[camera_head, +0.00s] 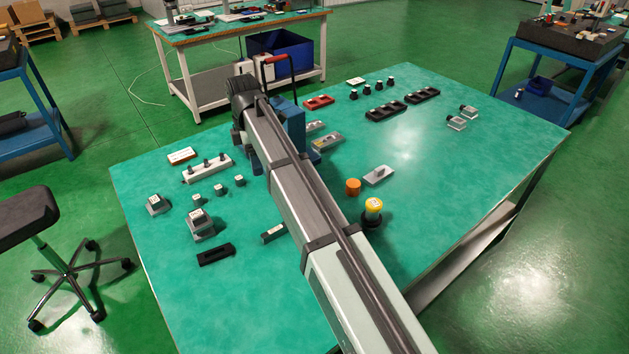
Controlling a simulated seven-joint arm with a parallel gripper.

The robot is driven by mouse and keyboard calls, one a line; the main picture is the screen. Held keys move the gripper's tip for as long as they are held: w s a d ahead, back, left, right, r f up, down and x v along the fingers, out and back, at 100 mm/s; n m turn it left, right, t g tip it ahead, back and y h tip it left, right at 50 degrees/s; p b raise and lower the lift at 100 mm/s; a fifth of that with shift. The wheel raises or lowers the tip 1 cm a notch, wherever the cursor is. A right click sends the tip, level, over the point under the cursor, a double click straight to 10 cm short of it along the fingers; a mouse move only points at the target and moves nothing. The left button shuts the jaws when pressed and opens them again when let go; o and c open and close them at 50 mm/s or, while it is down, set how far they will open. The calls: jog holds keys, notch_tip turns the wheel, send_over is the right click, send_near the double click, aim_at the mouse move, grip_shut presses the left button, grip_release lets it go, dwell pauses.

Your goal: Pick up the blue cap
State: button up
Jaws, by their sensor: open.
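I cannot make out a blue cap anywhere in the head view; it may be hidden by my arm. My arm (300,205) runs from the bottom right over the green table (430,190) to a dark joint (243,97) near the table's back edge. My gripper's fingers do not show. A larger blue block (291,122) stands right beside the far part of my arm, partly covered by it. An orange round cap-like piece (353,186) lies right of my arm, near a yellow-topped cylinder (373,206).
Left of my arm are a white rack with pegs (207,168), grey blocks (200,224) and a black tray (216,254). Black holders (378,113) and a red tray (319,102) are at the back. The table's right part is mostly clear.

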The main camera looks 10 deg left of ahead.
jog(key=w+d+f+m, duration=0.1)
jog(key=w+d, duration=0.4)
jog(key=d, duration=0.3)
jog(key=w+d+m, duration=0.1)
jog(key=w+d, duration=0.4)
jog(key=d, duration=0.3)
jog(key=f+n, duration=0.2)
jog(key=f, duration=0.1)
jog(key=f+n, duration=0.2)
jog(key=w+f+n, duration=0.1)
jog(key=f+n, duration=0.1)
jog(key=f, duration=0.1)
jog(key=shift+a+f+n, duration=0.25)
jog(key=shift+f+n, duration=0.05)
jog(key=shift+f, duration=0.05)
jog(key=shift+w+d+f, duration=0.1)
jog(key=shift+w+f, duration=0.05)
jog(key=shift+f, duration=1.25)
jog(key=shift+w+d+f, duration=0.1)
jog(key=shift+f, duration=1.3)
jog(key=c, duration=1.1)
